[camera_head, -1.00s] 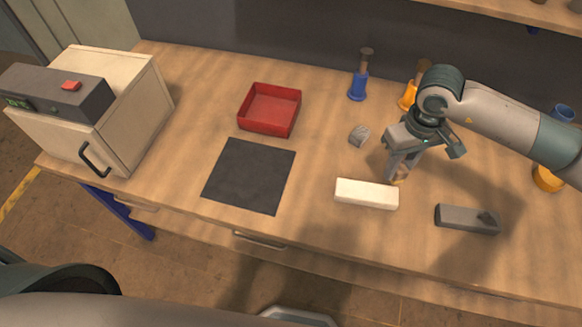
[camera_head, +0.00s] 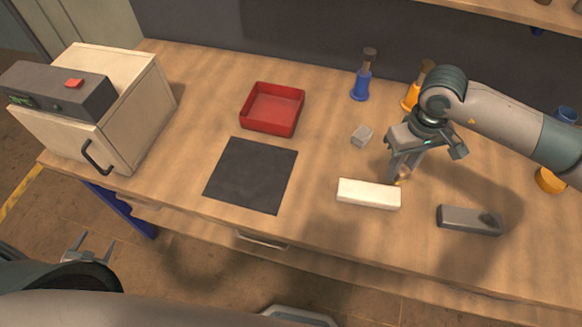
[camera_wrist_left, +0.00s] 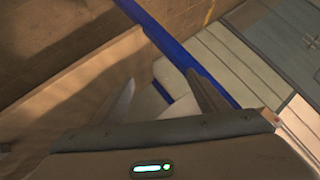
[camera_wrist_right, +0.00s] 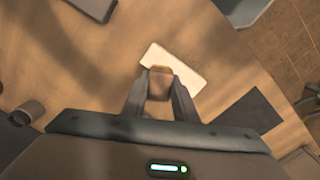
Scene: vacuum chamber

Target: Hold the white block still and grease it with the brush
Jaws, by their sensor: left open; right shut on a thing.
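The white block (camera_head: 368,194) lies flat near the front of the table; it also shows in the right wrist view (camera_wrist_right: 185,70). My right gripper (camera_head: 401,178) is shut on a brown piece (camera_wrist_right: 160,82), which looks like the brush. Its fingers hide most of it. The gripper is just behind the block's right end; whether the brush touches the block I cannot tell. My left gripper (camera_head: 90,247) is open and empty at the lower left, off the table's front edge. Its spread fingers also show in the left wrist view (camera_wrist_left: 162,95).
A dark mat (camera_head: 250,176) lies left of the block, and a red tray (camera_head: 272,131) behind it. A grey block (camera_head: 465,220) lies to the right. A small grey cube (camera_head: 362,136), a blue holder (camera_head: 361,88) and an orange one (camera_head: 410,97) are behind. A boxy oven (camera_head: 140,115) stands left.

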